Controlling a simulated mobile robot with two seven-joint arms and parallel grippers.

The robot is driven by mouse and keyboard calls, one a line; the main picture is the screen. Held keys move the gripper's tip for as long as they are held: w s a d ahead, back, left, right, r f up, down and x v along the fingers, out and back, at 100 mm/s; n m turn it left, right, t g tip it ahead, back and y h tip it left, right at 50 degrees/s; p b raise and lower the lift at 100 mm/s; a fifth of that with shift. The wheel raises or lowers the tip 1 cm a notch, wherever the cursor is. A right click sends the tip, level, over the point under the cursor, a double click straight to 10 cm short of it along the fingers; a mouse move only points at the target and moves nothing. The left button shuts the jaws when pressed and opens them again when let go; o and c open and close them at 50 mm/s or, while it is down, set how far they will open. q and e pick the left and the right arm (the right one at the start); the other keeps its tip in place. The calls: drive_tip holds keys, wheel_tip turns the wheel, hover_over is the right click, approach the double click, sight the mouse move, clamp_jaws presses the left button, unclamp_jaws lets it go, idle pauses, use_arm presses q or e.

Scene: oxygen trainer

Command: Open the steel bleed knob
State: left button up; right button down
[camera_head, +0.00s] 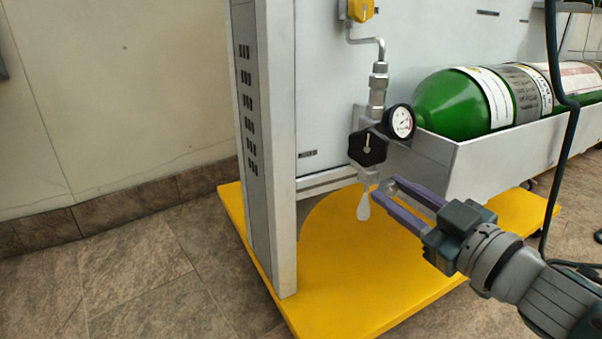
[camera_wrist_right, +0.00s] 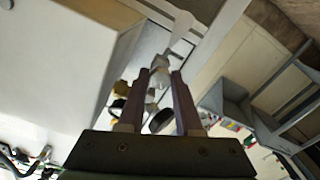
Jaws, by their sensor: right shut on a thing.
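The steel bleed knob (camera_head: 391,187) is a small metal piece low on the valve assembly, below the black star-shaped knob (camera_head: 367,148). It also shows between the fingertips in the right wrist view (camera_wrist_right: 159,78). My right gripper (camera_head: 388,190) reaches in from the lower right, and its two purple fingers (camera_wrist_right: 160,88) are shut on the steel knob. The fingers partly hide it, so its turn angle cannot be told. A white drop-shaped piece (camera_head: 363,206) hangs just left of the fingertips. My left gripper is not in view.
A round gauge (camera_head: 402,122) is above the gripper. A green cylinder (camera_head: 452,105) lies in a grey trough (camera_head: 500,160) to the right. A grey post (camera_head: 268,150) stands left on the yellow base (camera_head: 330,290). A black hose (camera_head: 560,150) hangs at right.

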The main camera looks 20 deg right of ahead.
drive_tip(key=n, duration=0.3)
drive_tip(key=shift+n, duration=0.3)
drive_tip(key=n, duration=0.3)
drive_tip(key=shift+n, duration=0.4)
drive_tip(key=n+b, duration=0.1)
drive_tip(key=n, duration=0.5)
drive_tip(key=n+b, duration=0.1)
drive_tip(key=n, duration=0.3)
drive_tip(key=n+b, duration=0.1)
drive_tip(key=n, duration=0.2)
drive_tip(key=shift+n, duration=0.3)
drive_tip(key=n+b, duration=0.2)
drive_tip(key=n, duration=0.3)
drive_tip(key=shift+n, duration=0.4)
drive_tip(key=shift+r+n+b, duration=0.1)
drive_tip(key=shift+n+b, duration=0.2)
drive_tip(key=shift+n, duration=0.5)
